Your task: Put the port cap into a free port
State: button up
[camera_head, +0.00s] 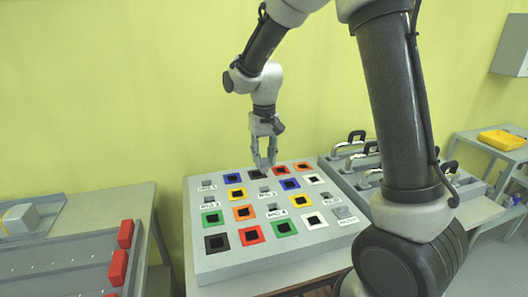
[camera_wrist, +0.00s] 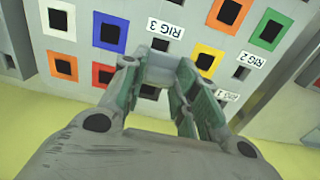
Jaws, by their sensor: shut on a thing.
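My gripper (camera_head: 264,162) points down over the back row of a grey port panel (camera_head: 205,265). Its fingers are closed on a small grey block, the port cap (camera_wrist: 160,68), seen between the fingertips in the wrist view. The fingers (camera_wrist: 158,80) partly cover the panel behind it. A blue-framed port (camera_wrist: 108,32), a yellow-framed port (camera_wrist: 207,58) and a red-framed port (camera_wrist: 102,75) lie around it. A small dark opening (camera_wrist: 160,45) lies by the RIG 3 label (camera_wrist: 165,28). Whether the cap touches the panel cannot be told.
Red blocks (camera_head: 118,267) stand on a bench at the left. Handled grey units (camera_head: 350,145) stand behind the panel at the right. A yellow tray (camera_head: 500,139) sits on a far table. The yellow-green wall is close behind the panel.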

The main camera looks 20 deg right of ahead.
aim_at(264, 172)
jog(key=shift+f, duration=4.35)
jog(key=shift+f, duration=0.25)
jog(key=o, duration=1.1)
notch_tip(264, 172, up, 12)
jog(key=shift+f, duration=0.1)
notch_tip(264, 172, up, 8)
